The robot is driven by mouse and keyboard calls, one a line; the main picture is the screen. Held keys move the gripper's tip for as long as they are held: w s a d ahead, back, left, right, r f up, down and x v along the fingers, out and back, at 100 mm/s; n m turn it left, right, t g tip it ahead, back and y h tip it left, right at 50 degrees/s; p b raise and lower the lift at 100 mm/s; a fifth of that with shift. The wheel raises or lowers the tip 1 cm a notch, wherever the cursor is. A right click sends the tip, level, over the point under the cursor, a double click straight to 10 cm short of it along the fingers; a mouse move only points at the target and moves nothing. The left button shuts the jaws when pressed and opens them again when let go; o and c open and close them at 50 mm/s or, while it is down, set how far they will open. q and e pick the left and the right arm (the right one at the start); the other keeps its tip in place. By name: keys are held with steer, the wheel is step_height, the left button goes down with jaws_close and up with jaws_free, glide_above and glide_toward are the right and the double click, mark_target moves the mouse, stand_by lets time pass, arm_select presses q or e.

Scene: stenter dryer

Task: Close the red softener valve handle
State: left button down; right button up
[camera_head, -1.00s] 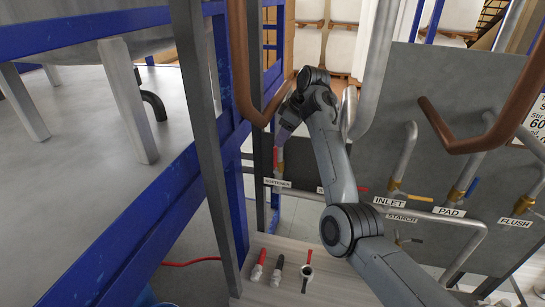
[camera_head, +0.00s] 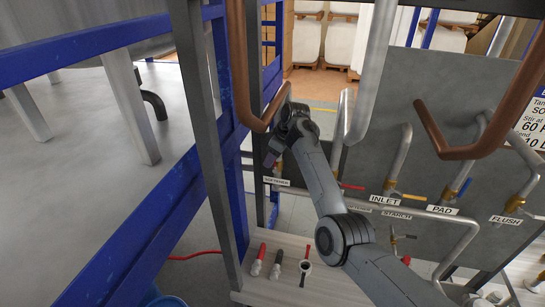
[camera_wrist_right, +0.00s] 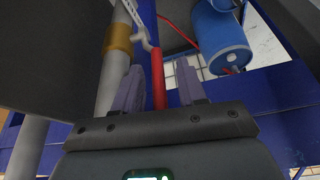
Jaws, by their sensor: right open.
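The red softener valve handle (camera_wrist_right: 158,78) shows in the right wrist view as a straight red lever beside a brass valve body (camera_wrist_right: 117,40) on a grey pipe. My right gripper (camera_wrist_right: 160,88) is open, with one finger on each side of the red handle in that view. I cannot tell whether either finger touches it. In the head view my right gripper (camera_head: 270,153) is just above the softener label (camera_head: 276,181), and the handle is hidden behind it. My left gripper is not in view.
Inlet (camera_head: 384,199), pad (camera_head: 441,210) and flush (camera_head: 507,220) valves stand to the right on a grey panel. Another red handle (camera_head: 352,186) is near my forearm. A copper pipe (camera_head: 243,80) and blue frame (camera_head: 150,215) stand left. A blue drum (camera_wrist_right: 222,38) shows in the wrist view.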

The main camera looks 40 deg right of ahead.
steer(key=c, duration=0.7)
jaws_close()
steer(key=shift+s, duration=0.1)
steer(key=shift+s+d+f+t+y+b, duration=0.15)
steer(key=shift+s+d+t+y+b, duration=0.35)
steer(key=shift+t+b, duration=0.6)
steer(key=shift+s+d+f+t+y+b, duration=0.1)
steer(key=shift+s+d+t+y+b, duration=0.3)
steer(key=shift+b, duration=0.9)
steer(key=shift+s+d+f+t+y+b, duration=0.15)
steer(key=shift+s+t+y+b, duration=0.2)
steer(key=shift+t+y+b, duration=0.65)
steer(key=shift+s+d+t+b, duration=0.25)
steer(key=shift+s+t+b, duration=0.15)
steer(key=shift+b, duration=1.15)
